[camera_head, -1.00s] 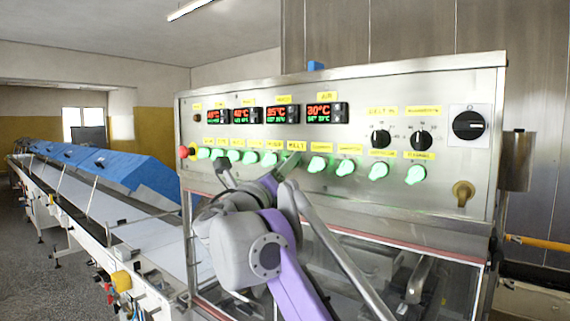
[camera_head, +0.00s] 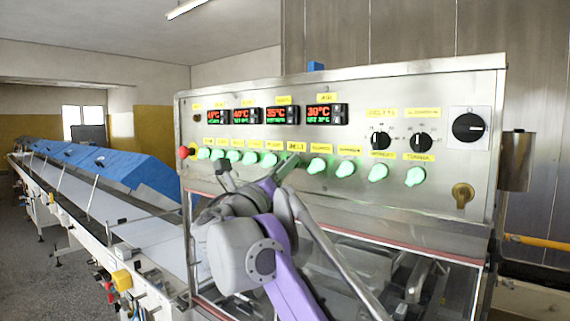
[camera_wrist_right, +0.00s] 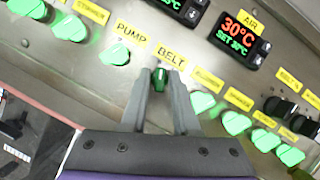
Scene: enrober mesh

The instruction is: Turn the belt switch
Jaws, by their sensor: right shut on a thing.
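The belt switch (camera_wrist_right: 159,79) is a small green knob below the yellow BELT label (camera_wrist_right: 171,54) in the right wrist view. It looks darker than the brightly lit green knobs beside it. My right gripper (camera_wrist_right: 160,88) is shut on it, one finger on each side, and the fingertips reach the panel. In the head view my right gripper (camera_head: 285,168) sits at the row of green knobs and hides the belt switch. My left gripper is not in view.
Lit green knobs stand close on both sides, such as the pump knob (camera_wrist_right: 115,53) and the knob to its right (camera_wrist_right: 202,102). The steel panel (camera_head: 225,93) also carries red displays (camera_head: 325,113), black dials (camera_head: 380,139) and a red button (camera_head: 183,152). A conveyor (camera_head: 85,197) with blue covers runs off left.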

